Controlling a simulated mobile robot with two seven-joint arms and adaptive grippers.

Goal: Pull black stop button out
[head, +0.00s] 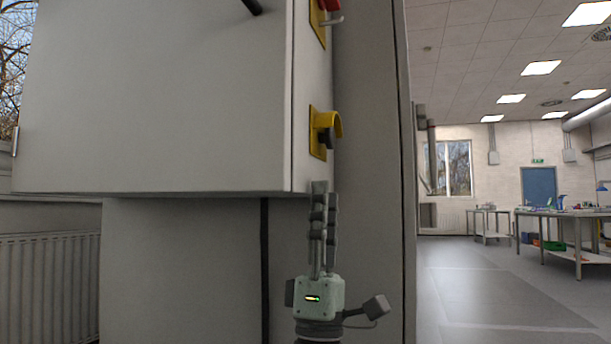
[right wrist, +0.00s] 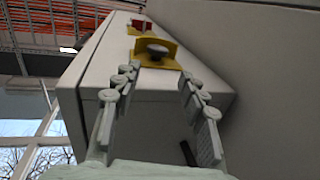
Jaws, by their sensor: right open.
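The black stop button (head: 326,138) sits on a yellow plate with a curved yellow guard (head: 335,122), on the right side face of the grey cabinet. In the right wrist view the button (right wrist: 157,50) shows as a dark round knob in front of its yellow plate (right wrist: 165,61), ahead of and between my finger lines. My right gripper (head: 320,190) points up in the head view, below the button and apart from it. In the right wrist view its fingers (right wrist: 157,74) are spread with nothing between them. My left gripper is in neither view.
A red switch (head: 330,5) on another yellow plate is higher on the same cabinet side (head: 308,75). A grey wall or column (head: 372,150) stands right behind the button side. Open floor (head: 480,300) and workbenches (head: 560,212) lie far to the right.

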